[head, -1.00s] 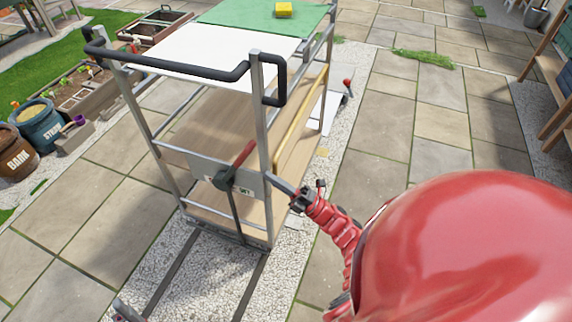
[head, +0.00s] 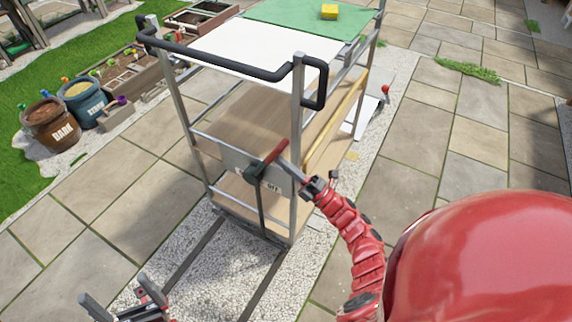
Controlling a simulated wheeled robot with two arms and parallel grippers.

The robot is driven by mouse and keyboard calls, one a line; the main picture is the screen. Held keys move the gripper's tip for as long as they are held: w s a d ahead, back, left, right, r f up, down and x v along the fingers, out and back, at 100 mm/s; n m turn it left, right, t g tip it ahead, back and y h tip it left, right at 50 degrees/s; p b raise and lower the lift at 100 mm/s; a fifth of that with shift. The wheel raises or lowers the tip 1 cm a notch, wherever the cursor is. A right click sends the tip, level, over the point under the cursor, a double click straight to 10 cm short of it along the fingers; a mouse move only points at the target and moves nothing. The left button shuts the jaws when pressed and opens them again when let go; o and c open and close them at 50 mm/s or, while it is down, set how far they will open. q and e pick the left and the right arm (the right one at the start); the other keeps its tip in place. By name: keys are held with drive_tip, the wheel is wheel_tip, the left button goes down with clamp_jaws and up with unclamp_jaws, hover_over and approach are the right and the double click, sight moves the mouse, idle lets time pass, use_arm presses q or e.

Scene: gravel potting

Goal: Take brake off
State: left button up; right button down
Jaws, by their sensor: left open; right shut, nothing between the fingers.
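The brake lever (head: 272,157) has a red grip and a dark stem, and it leans up to the right across a grey plate (head: 232,160) on the near end of the cart (head: 297,120). "OFF" reads on the plate's right part; the label to its left is mostly hidden. My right gripper (head: 287,165) is shut and empty, its tips right beside the lever's grip; I cannot tell whether they touch it. My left gripper (head: 114,288) is open and empty at the lower left, well away from the cart.
The cart's black push handle (head: 220,62) is above the lever. A yellow block (head: 329,12) sits on the green mat (head: 290,15) on top. Two rails (head: 190,255) run through gravel below. Labelled bins (head: 52,125) stand at the left. Paving at right is clear.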

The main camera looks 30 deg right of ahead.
drive_tip(key=w+a+r+g+p, duration=0.1)
drive_tip(key=w+r, duration=0.1)
drive_tip(key=w+a+r+g+h+p, duration=0.1)
drive_tip(key=a+p, duration=0.1)
drive_tip(key=shift+w+r+g, duration=0.3)
drive_tip(key=shift+w+r, duration=0.05)
drive_tip(key=shift+r, duration=0.05)
drive_tip(key=shift+g+h, duration=0.6)
drive_tip(key=shift+h, duration=0.2)
drive_tip(key=shift+r+x, duration=0.1)
drive_tip(key=shift+x, duration=1.3)
drive_tip(key=shift+r+x, duration=0.15)
drive_tip(key=shift+x, duration=1.25)
drive_tip(key=shift+w+d, duration=0.1)
drive_tip(key=shift+d, duration=0.05)
